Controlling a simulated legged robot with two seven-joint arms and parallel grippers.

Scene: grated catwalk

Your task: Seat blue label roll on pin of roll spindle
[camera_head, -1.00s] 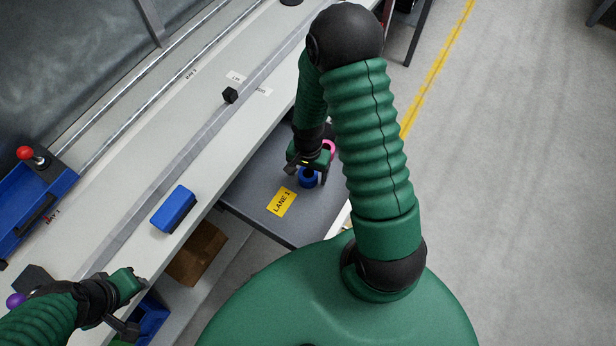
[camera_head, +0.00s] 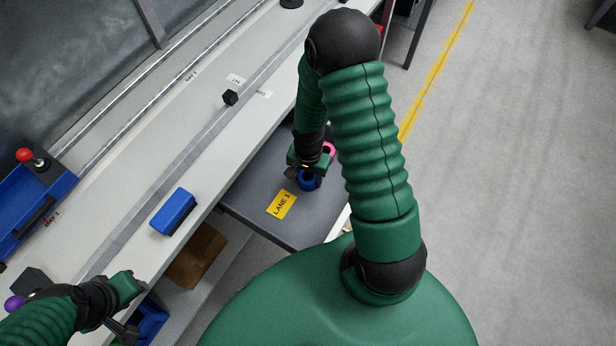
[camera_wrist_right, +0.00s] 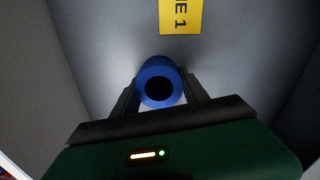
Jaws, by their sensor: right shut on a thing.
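The blue label roll (camera_head: 307,181) stands on the grey lower surface beside the yellow LANE 1 label. In the right wrist view the blue roll (camera_wrist_right: 159,83) shows its dark round hole, between the two fingers. My right gripper (camera_head: 303,172) is shut on the roll, with one finger on each side; I cannot tell whether the roll is lifted. My left gripper (camera_head: 138,307) is at the lower left over the bench edge; its finger gap is not clear. I cannot make out the roll spindle's pin for sure; a dark round thing (camera_head: 291,3) is cut off at the top edge.
A pink roll (camera_head: 328,149) is close behind my right gripper. A blue block (camera_head: 174,210) and a small black cube (camera_head: 230,97) are on the white bench (camera_head: 150,180). A blue tray with a red-knobbed part (camera_head: 25,155) is at the far left. The grey surface (camera_head: 258,178) is clear left of the roll.

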